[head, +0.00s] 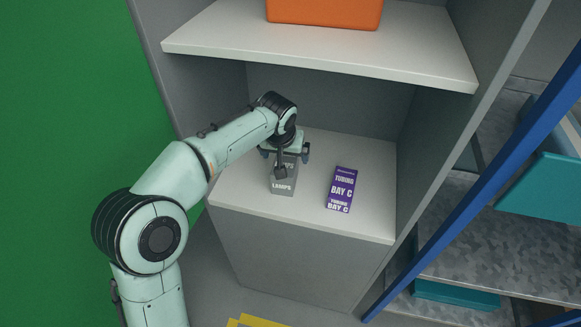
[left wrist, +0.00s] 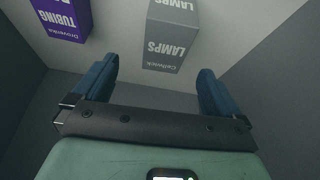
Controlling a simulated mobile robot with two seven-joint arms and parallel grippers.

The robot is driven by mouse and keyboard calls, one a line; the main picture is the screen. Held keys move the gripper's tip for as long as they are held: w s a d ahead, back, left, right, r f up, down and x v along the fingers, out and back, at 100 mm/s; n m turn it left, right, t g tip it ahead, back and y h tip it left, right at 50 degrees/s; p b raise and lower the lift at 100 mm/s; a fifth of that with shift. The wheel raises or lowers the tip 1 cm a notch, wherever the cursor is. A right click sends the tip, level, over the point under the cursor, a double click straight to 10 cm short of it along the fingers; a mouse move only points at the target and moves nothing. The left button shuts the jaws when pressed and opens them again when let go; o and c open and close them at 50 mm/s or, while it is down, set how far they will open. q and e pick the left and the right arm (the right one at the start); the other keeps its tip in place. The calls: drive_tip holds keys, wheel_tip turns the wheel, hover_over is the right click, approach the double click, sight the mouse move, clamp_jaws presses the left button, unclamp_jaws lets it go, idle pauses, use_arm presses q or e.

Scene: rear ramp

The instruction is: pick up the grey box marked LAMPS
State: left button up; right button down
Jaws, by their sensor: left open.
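The grey box marked LAMPS (head: 283,186) stands on the lower shelf of a grey cabinet in the head view, partly hidden by my gripper. It also shows in the left wrist view (left wrist: 174,42), near the top and between the lines of the two fingers. My left gripper (head: 284,153) is over the far part of the box in the head view. In the left wrist view my left gripper (left wrist: 160,85) has its two blue fingers wide apart, with nothing between them. I cannot tell how high the fingers are above the box. My right gripper is not in view.
A purple box marked TUBING BAY C (head: 341,190) stands right of the grey box on the same shelf (head: 372,218). An upper shelf (head: 320,50) with an orange bin (head: 325,12) is above. Cabinet walls close in both sides. A blue post (head: 480,175) is at right.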

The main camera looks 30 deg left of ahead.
sight(286, 163)
use_arm(q)
drive_tip(key=x, duration=0.6)
drive_tip(key=shift+s+f, duration=0.1)
drive_tip(key=shift+s, duration=0.25)
drive_tip(key=x, duration=0.4)
drive_tip(key=shift+a+f, duration=0.3)
drive_tip(key=shift+f, duration=0.1)
drive_tip(key=shift+w+f, duration=0.2)
drive_tip(key=shift+f, duration=0.3)
drive_tip(key=shift+r, duration=0.1)
drive_tip(key=c, duration=1.3)
